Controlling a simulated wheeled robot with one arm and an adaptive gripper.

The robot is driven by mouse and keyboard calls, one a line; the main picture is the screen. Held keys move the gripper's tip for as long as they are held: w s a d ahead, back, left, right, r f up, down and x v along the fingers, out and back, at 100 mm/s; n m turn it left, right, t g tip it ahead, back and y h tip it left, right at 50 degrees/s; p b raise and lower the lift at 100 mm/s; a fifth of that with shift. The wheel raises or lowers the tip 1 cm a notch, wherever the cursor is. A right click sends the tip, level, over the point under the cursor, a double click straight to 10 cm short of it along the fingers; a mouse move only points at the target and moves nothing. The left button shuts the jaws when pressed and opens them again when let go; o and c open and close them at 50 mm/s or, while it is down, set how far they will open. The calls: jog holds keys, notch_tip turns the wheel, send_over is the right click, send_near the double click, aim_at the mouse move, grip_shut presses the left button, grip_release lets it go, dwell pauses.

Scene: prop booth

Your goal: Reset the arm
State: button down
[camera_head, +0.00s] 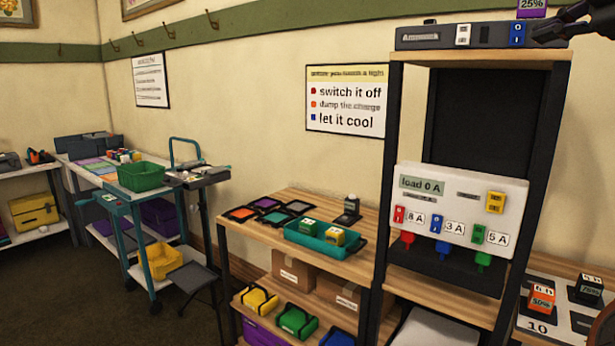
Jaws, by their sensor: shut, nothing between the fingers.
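My gripper (548,33) is at the top right corner of the view, dark and shut with nothing in it. Its tip is close to the blue switch (517,34) on the dark strip on top of the tall shelf frame; I cannot tell whether they touch. A white switch (463,35) sits further left on the same strip. The rest of my arm runs out of view at the right.
The tall wood and black frame (387,180) holds a white load panel (415,213) with red, blue and green plugs. A wooden bench (265,241) with a teal tray (303,243) stands left of it. Carts stand further left. Open floor (60,285) lies at the lower left.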

jog(key=a+f+m+g+y+p, duration=0.2)
jog(key=a+f+m+g+p, duration=0.5)
jog(key=a+f, duration=1.4)
jog(key=s+a+f+m+g+h, duration=0.1)
jog(key=s+f+m+g, duration=0.15)
jog(key=s+f, duration=0.4)
jog(key=s+a+f+m+g+h, duration=0.1)
jog(key=s+f+m+g, duration=0.2)
jog(key=f, duration=0.6)
jog(key=s+d+f+m+g+h+p, duration=0.1)
jog(key=s+f+g, duration=0.1)
jog(key=s+f, duration=0.4)
jog(key=s+d+f+m+g+h, duration=0.2)
jog(key=s+f, duration=0.5)
jog(key=s, duration=0.6)
jog(key=shift+f+p, duration=0.2)
jog(key=shift+p, duration=0.2)
jog(key=shift+m+g, duration=0.25)
